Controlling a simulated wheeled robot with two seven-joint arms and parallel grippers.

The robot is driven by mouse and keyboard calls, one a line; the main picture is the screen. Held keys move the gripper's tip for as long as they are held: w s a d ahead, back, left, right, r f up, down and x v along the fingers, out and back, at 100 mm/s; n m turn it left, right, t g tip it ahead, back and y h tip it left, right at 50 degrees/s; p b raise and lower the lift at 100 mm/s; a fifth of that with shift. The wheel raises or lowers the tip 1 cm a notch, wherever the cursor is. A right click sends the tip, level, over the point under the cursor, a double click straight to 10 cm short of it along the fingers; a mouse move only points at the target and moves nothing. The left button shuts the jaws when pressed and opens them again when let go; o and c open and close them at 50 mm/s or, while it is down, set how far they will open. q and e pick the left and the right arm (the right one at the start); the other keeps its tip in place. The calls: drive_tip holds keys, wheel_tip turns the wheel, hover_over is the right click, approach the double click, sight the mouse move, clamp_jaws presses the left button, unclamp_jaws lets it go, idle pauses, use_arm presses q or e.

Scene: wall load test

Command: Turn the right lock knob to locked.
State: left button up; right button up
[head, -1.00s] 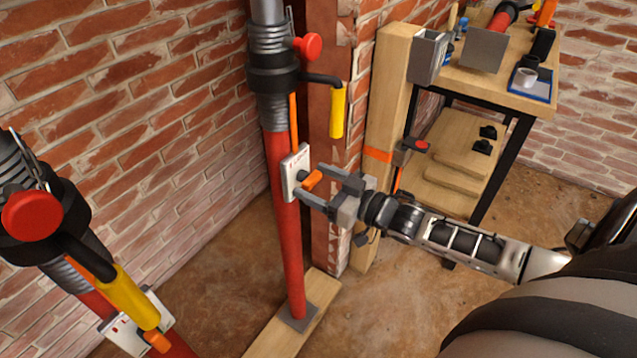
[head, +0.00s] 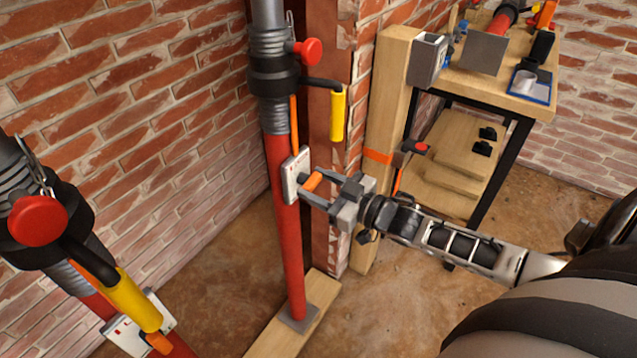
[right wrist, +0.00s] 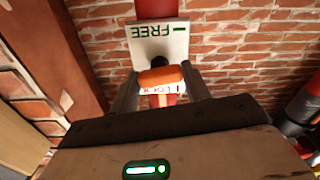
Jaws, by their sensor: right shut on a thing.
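The right lock knob (head: 313,182) is an orange handle on a white plate (head: 290,177) fixed to the right red prop (head: 284,230). In the right wrist view the orange knob (right wrist: 161,78) lies across between the fingers, and the plate (right wrist: 160,43) reads "FREE" upside down. Part of a red lock word shows just below the knob, partly covered. My right gripper (head: 312,192) is shut on the knob, one finger on each side of it. My left gripper is not in view.
A second prop with a red knob (head: 38,220) and yellow handle (head: 135,301) stands at lower left. A yellow handle (head: 338,115) hangs above my right gripper. A timber post (head: 390,100) and a workbench (head: 530,98) stand behind. Brick walls enclose the corner.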

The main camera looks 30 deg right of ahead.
drive_tip(key=n+p, duration=0.1)
drive_tip(key=n, duration=1.1)
drive_tip(key=shift+f+n, duration=0.1)
drive_tip(key=shift+n, duration=0.2)
drive_tip(key=shift+n+b, duration=0.35)
drive_tip(key=shift+n, duration=1.55)
drive_tip(key=o, duration=1)
drive_tip(key=v, duration=1.6)
